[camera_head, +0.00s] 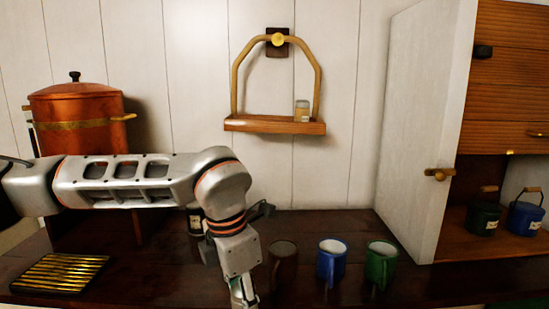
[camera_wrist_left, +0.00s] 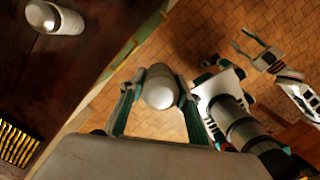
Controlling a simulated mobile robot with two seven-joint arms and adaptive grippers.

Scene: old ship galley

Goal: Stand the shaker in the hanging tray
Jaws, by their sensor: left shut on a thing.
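The hanging tray (camera_head: 262,124) is a small wooden shelf on a bent wooden handle, hung from a wall hook. A small pale jar (camera_head: 302,111) stands at its right end. My left gripper (camera_wrist_left: 158,98) is shut on a pale shaker with a round metal top (camera_wrist_left: 160,88), seen end-on in the left wrist view.
Brown (camera_head: 283,264), blue (camera_head: 332,262) and green (camera_head: 381,264) mugs stand on the dark counter. A slatted trivet (camera_head: 60,273) and copper pot (camera_head: 80,118) are left. A cabinet door (camera_head: 420,120) stands open right. Another pale cylinder (camera_wrist_left: 55,18) is on the counter.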

